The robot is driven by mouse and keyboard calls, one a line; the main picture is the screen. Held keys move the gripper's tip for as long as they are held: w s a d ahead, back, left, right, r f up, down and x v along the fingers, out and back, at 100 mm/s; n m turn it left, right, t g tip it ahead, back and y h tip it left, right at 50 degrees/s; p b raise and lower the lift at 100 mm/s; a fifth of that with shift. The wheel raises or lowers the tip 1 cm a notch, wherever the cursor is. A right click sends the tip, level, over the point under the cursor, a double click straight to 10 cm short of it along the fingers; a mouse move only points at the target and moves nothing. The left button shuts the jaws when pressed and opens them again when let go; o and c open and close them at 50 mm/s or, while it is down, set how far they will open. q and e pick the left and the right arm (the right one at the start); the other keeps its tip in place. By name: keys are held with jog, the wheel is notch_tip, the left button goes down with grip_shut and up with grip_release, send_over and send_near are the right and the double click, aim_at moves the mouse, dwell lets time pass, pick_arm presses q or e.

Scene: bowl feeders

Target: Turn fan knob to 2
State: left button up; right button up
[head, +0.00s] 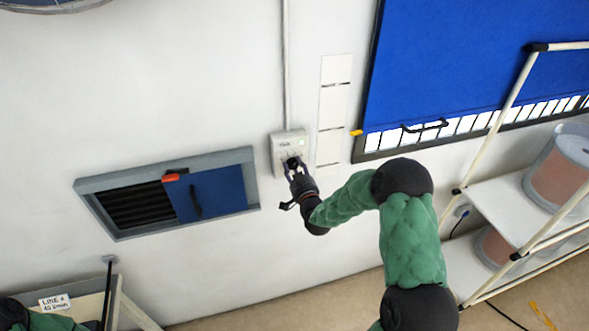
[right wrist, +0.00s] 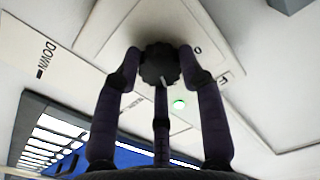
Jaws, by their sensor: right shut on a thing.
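The fan control box (head: 280,146) is a light grey box on the white wall, with a conduit running up from it. Its black round knob (right wrist: 160,64) shows in the right wrist view, with a pale mark on its lower side. My right gripper (head: 294,165) is shut on the knob, its dark fingers around the knob's rim. A "0" shows beside the knob in the right wrist view; other position marks are hidden or too small to read. A green light (right wrist: 178,104) glows on the box. My left gripper is out of view.
A vent with a blue sliding panel (head: 215,190) and red tab is left of the box. A blue shutter (head: 450,60) is at right, with a pale-framed rack (head: 515,200) holding spools. A narrow white wall panel (head: 335,105) is close beside the box.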

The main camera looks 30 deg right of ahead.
jog(key=shift+r+n+b, duration=0.1)
jog(key=shift+n+b, duration=0.4)
jog(key=shift+b, duration=0.15)
jog(key=shift+r, duration=0.1)
jog(key=o, duration=1.1)
jog(key=shift+o, duration=0.2)
jog(key=v, duration=1.2)
